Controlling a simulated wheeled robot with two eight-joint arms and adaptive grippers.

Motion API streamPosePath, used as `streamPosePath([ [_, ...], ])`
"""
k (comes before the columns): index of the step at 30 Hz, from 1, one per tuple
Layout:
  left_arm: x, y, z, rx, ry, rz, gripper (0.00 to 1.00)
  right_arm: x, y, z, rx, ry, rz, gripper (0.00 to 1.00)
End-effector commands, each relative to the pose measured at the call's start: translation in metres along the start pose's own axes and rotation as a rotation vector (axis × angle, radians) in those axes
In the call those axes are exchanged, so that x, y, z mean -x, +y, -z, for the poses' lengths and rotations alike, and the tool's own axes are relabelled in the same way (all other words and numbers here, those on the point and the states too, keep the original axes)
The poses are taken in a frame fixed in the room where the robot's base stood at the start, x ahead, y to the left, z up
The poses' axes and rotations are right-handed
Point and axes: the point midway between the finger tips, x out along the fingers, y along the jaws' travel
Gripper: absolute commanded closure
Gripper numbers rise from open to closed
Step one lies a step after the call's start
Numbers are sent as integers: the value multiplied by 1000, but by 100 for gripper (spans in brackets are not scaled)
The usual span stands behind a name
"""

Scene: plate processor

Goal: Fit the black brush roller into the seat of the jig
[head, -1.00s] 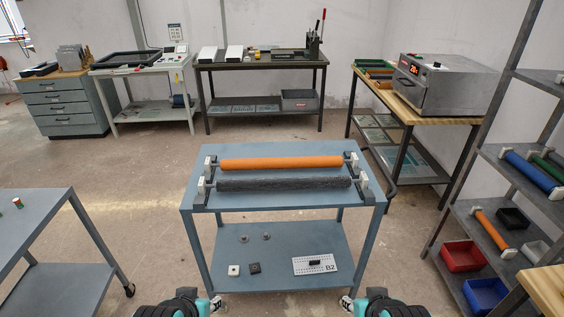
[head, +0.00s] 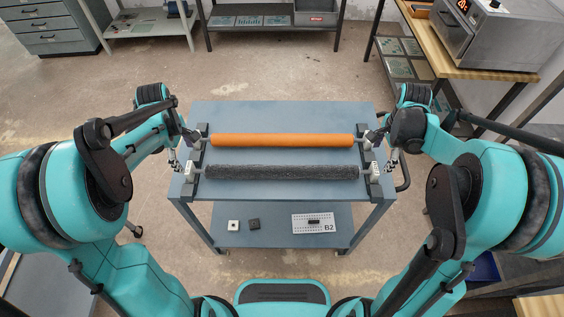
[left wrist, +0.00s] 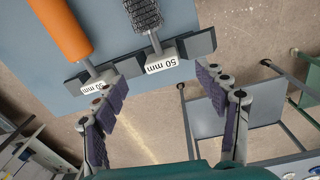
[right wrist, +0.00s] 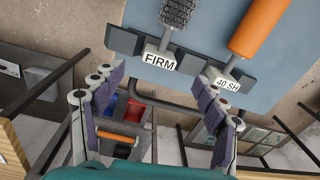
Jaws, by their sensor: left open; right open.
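The black brush roller (head: 282,172) lies across the blue table, parallel to and nearer than an orange roller (head: 282,140). Dark supports stand at both ends of the rollers; I cannot tell which part is the jig's seat. The brush roller's end blocks read "50 mm" (left wrist: 163,64) in the left wrist view and "FIRM" (right wrist: 160,61) in the right wrist view. My left gripper (head: 181,149) is open at the left end, its fingers apart with the "50 mm" block ahead between them. My right gripper (head: 383,150) is open at the right end, facing the "FIRM" block. Both are empty.
The blue table's (head: 255,112) back strip is clear. Its lower shelf holds a "B2" plate (head: 314,223), a white block (head: 234,225) and a dark block (head: 254,223). A wooden-topped bench (head: 430,42) with an oven (head: 500,38) stands at the back right.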

Motion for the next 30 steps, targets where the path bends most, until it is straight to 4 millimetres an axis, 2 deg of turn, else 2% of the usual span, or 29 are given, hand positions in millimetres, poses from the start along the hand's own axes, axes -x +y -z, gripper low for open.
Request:
streamPosePath([
  [1, 0, 3, 7, 47, -6, 17, 28, 0, -4, 7, -47, -6, -17, 28],
  [6, -10, 6, 15, 130, -16, 48, 28, -9, -6, 15, -131, -16, -48, 28],
  [17, -14, 6, 15, 137, -17, 50, 28, -13, -6, 15, -136, -17, -50, 28],
  [20, -21, 6, 15, 136, -17, 50, 28, -21, -6, 15, -136, -17, -50, 28],
  [30, -72, 3, 14, 135, -17, 50, 28, -71, -4, 14, -135, -17, -49, 28],
])
